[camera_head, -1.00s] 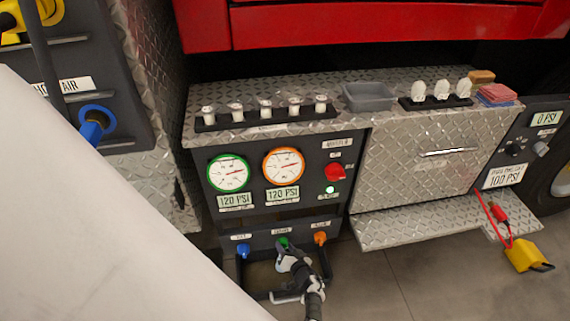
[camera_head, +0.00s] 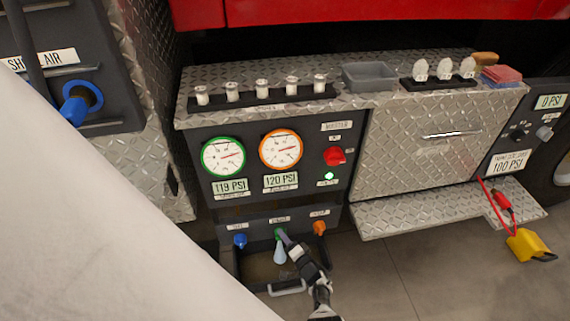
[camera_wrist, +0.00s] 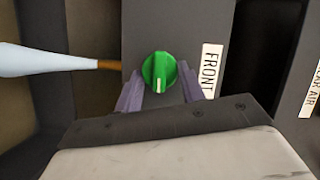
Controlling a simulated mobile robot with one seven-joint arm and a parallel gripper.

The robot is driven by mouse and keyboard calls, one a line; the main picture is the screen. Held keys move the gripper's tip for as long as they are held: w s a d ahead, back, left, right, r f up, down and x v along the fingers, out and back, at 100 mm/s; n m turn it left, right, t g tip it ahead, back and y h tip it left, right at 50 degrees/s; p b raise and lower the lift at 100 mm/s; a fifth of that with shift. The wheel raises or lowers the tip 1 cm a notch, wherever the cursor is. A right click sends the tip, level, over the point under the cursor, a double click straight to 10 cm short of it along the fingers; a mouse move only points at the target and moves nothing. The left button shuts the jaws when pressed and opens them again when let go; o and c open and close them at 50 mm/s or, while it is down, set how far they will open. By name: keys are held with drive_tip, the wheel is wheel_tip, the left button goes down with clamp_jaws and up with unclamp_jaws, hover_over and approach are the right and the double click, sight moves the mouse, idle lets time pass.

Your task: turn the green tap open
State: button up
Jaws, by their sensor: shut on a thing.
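The green tap (camera_wrist: 159,72) is a round knob with a raised grip and a white mark, which points down in the wrist view. It sits on the dark panel beside a label reading FRONT. My gripper (camera_wrist: 160,92) has its two purple fingers on either side of the knob and is shut on it. In the head view the green tap (camera_head: 279,233) is partly hidden by my gripper (camera_head: 284,238). A pale blue plume (camera_head: 280,253) hangs below it; in the wrist view the plume (camera_wrist: 45,61) comes from a short brown outlet.
A blue tap (camera_head: 240,240) and an orange tap (camera_head: 319,228) flank the green one. Above are a green-rimmed gauge (camera_head: 223,157) reading 119 PSI, an orange-rimmed gauge (camera_head: 281,150) reading 120 PSI, and a red knob (camera_head: 334,156). A metal step (camera_head: 415,214) juts out at right.

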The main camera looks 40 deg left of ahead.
idle(0.5)
drive_tip(key=o, duration=1)
drive_tip(key=shift+p+v, duration=2.6)
drive_tip(key=shift+v, duration=4.3)
drive_tip(key=shift+f, duration=0.1)
